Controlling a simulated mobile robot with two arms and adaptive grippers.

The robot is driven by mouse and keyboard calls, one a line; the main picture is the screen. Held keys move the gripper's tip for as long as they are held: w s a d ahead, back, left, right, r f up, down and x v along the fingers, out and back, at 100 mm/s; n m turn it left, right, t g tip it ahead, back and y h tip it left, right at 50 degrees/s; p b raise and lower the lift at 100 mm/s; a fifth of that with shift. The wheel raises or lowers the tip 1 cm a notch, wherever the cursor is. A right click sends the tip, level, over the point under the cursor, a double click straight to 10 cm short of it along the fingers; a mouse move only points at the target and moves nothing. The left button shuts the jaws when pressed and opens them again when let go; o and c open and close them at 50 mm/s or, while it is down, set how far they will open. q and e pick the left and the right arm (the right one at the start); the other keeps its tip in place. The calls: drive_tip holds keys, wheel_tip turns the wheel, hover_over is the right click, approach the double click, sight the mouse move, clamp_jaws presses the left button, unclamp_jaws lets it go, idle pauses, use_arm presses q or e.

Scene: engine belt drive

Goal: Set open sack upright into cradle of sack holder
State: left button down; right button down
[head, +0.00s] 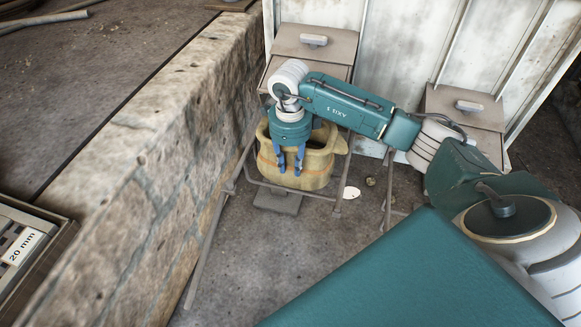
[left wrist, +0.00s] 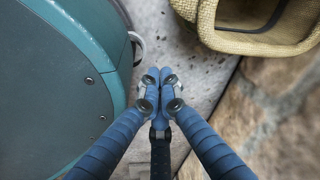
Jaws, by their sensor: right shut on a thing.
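The open sack (head: 322,165) is tan woven cloth with its mouth facing up, and it stands roughly upright within the sack holder (head: 214,234), a thin metal frame with splayed legs. A rod of the frame crosses in front of its lower part. I cannot tell whether its bottom rests in the cradle. My right gripper (head: 290,158) points down and is shut on the sack at its near side. In the left wrist view, the sack's rim (left wrist: 268,42) shows at top right. My left gripper (left wrist: 160,84) is shut and empty, apart from the sack.
A low stone wall (head: 150,165) runs along the left of the holder. Two lidded bins (head: 312,45) (head: 470,107) stand behind it against a pale metal panel. A white scrap (head: 351,192) lies on the floor. A tray labelled 20 mm (head: 25,245) is at far left.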

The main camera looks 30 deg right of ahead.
use_arm(q)
drive_tip(key=shift+w+r, duration=0.1)
drive_tip(key=shift+w, duration=0.05)
use_arm(e)
drive_tip(key=shift+s+a+f, duration=0.15)
drive_tip(key=shift+a+f, duration=0.05)
drive_tip(key=shift+f, duration=0.45)
drive_tip(key=c, duration=1.8)
unclamp_jaws()
drive_tip(key=shift+f, duration=0.1)
drive_tip(key=shift+c, duration=0.2)
drive_tip(key=o, duration=0.4)
use_arm(q)
drive_tip(key=shift+w+r, duration=0.15)
drive_tip(key=shift+w, duration=0.05)
